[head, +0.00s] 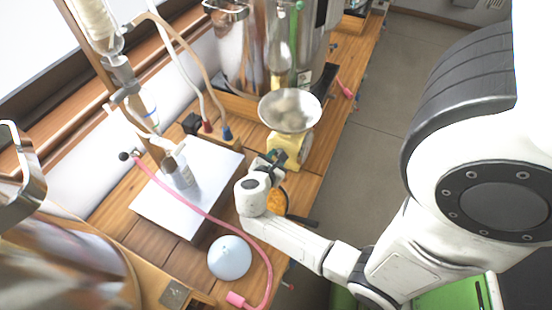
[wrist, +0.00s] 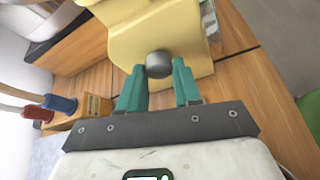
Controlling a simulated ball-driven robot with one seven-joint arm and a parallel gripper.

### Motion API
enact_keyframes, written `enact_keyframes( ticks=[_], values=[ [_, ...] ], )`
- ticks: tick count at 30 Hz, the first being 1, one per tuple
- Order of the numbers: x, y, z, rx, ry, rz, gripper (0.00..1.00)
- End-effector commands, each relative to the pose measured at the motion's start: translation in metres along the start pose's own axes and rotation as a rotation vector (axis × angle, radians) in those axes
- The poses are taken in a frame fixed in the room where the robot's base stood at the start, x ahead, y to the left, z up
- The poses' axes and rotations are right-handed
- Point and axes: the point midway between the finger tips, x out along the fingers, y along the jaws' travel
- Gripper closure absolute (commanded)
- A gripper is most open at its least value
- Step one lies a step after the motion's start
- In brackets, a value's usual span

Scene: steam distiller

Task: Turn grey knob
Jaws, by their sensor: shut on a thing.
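The grey knob (wrist: 159,64) is a small round cylinder on the front of the yellow weighing scale (wrist: 150,28). In the head view the scale (head: 303,150) stands on the wooden bench with a metal bowl (head: 290,110) on top. My gripper (wrist: 159,76) has its two teal fingers on either side of the knob and is shut on it. In the head view my gripper (head: 273,158) is at the scale's front, and the knob is hidden there.
A white board (head: 205,215) with a small beaker (head: 180,172) lies left of my wrist. A pink hose (head: 213,219) and a pale blue round object (head: 229,258) are near my forearm. A wooden block with red and blue plugs (head: 222,140) sits left of the scale.

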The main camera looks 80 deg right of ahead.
Motion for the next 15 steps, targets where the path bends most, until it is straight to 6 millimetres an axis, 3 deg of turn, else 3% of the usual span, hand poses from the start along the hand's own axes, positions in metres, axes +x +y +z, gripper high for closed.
enact_keyframes(
  ticks=[15],
  values=[
    [-0.0002,-0.0008,0.0003,0.115,0.006,0.057,0.97]
  ],
)
